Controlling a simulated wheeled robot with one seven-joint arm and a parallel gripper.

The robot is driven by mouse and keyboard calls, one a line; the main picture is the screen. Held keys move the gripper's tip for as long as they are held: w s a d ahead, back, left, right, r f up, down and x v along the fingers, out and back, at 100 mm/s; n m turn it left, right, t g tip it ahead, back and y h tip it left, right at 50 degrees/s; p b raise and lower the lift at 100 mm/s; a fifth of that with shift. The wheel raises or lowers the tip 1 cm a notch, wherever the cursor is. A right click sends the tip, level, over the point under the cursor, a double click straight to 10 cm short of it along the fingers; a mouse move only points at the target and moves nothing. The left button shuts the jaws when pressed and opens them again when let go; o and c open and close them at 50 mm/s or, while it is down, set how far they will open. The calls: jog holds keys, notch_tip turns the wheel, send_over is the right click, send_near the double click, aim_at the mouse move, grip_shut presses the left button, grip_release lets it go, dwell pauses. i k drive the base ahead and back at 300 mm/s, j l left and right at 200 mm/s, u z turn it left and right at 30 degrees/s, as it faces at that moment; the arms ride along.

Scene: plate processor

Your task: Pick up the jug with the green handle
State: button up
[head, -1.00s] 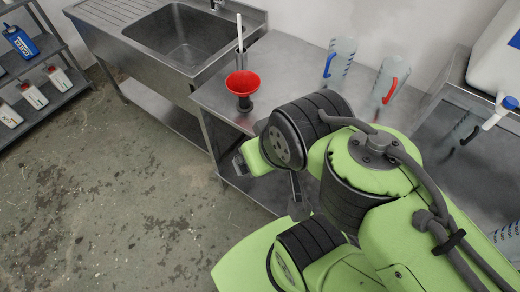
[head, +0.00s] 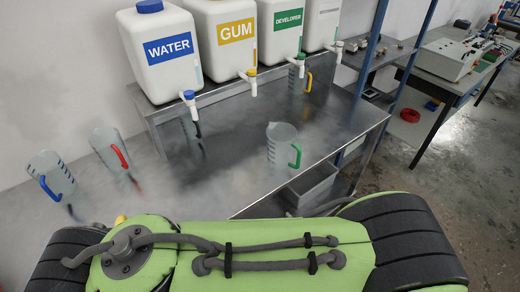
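The jug with the green handle (head: 280,145) stands upright on the steel table near its front edge, right of centre in the head view. It is clear grey, and its green handle (head: 295,156) faces right and towards me. My green arm crosses the bottom of the head view, below and apart from the jug. My gripper is out of view.
A blue-handled jug (head: 50,174) and a red-handled jug (head: 109,148) stand at the left. A yellow-handled jug (head: 299,76) stands further back, near a raised shelf with WATER (head: 166,80), GUM (head: 223,60) and DEVELOPER (head: 280,45) containers. Table (head: 235,160) around the green-handled jug is clear.

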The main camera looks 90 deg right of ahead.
aim_at(281, 138)
jog(key=z, duration=3.6)
